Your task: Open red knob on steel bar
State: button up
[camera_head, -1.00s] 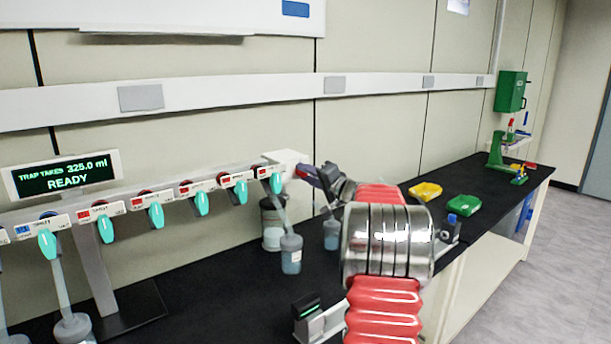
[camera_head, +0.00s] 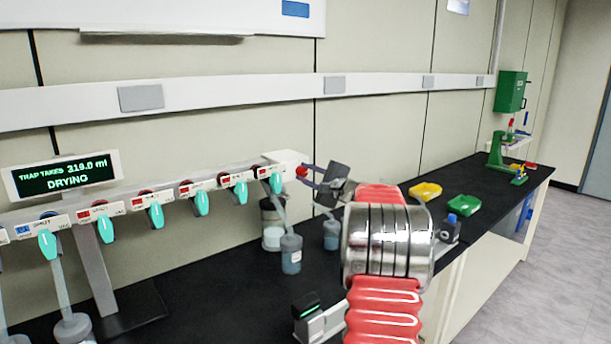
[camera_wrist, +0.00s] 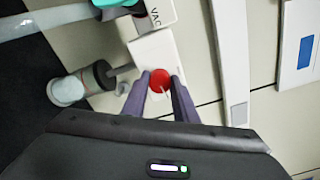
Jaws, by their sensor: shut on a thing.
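The red knob (camera_head: 302,171) is round and sits on the white end block of the steel bar (camera_head: 235,180), at its right end. In the wrist view the red knob (camera_wrist: 160,79) lies between the two purple fingers, with a pale line on its face. My gripper (camera_head: 305,173) is shut on the knob, one finger on each side; it also shows in the wrist view (camera_wrist: 161,85). The finger contact itself is partly hidden by the fingers.
Several teal valve handles (camera_head: 202,203) line the bar, with flasks hanging below. A display (camera_head: 65,175) reads "319.0 ml DRYING". Bottles stand under the bar's right end. Yellow (camera_head: 425,191) and green (camera_head: 462,205) trays lie on the black bench at right.

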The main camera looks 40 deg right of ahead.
jog(key=shift+s+d+f+m, duration=0.15)
jog(key=shift+f+m, duration=0.15)
jog(key=shift+m, duration=0.4)
jog(key=o, duration=1.1)
jog(key=shift+r, duration=0.15)
jog(key=shift+c, duration=0.2)
jog(key=s+a, duration=0.1)
jog(key=s, duration=1.2)
jog(key=shift+s+a, duration=0.3)
jog(key=shift+a, duration=0.05)
